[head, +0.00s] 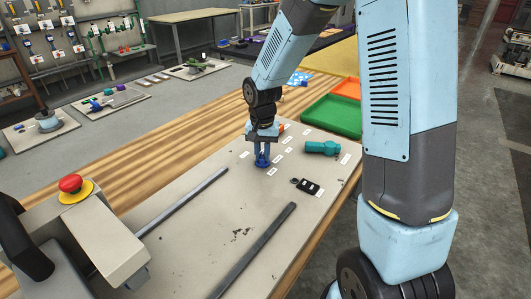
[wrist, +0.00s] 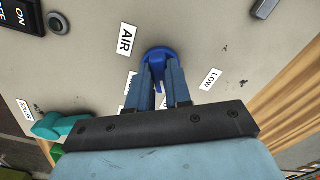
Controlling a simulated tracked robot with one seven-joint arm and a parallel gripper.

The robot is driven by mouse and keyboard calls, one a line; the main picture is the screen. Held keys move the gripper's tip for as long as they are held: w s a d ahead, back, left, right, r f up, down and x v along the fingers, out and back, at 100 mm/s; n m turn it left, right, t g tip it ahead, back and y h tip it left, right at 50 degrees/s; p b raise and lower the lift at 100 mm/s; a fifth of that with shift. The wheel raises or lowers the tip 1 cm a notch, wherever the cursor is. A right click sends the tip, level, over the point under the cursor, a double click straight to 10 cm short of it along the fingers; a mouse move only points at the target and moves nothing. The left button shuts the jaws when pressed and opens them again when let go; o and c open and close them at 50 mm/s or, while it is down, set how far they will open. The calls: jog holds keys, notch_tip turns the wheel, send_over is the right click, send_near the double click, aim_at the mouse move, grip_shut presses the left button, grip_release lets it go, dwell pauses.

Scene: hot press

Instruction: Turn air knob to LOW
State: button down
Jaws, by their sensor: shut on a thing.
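The blue air knob (head: 262,163) sits on the grey panel, below my gripper (head: 262,150). In the wrist view the knob (wrist: 157,53) has its round base beyond my fingertips, beside the AIR label (wrist: 126,39). The LOW label (wrist: 210,79) lies to the right of the knob. My gripper (wrist: 161,82) is shut on the knob, with one finger on each side of its grip. The fingers hide most of the grip, and its exact pointing direction is hard to tell. Other labels are partly hidden behind the fingers.
A teal handle (head: 323,148) and a black ON/OFF switch (head: 310,187) are on the panel nearby. Two metal rails (head: 256,250) run along the panel's front part. A green tray (head: 333,115) stands behind. A red button (head: 70,183) is at left.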

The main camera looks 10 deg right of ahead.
jog(key=n, duration=0.6)
jog(key=shift+d, duration=0.15)
jog(key=n, duration=0.5)
jog(key=shift+d+n, duration=0.1)
jog(key=shift+n, duration=0.2)
dwell(0.4)
jog(key=c, duration=1)
grip_release()
jog(key=shift+c, duration=0.2)
jog(key=shift+r, duration=0.1)
notch_tip(320, 180, up, 14)
jog(key=shift+f, duration=0.25)
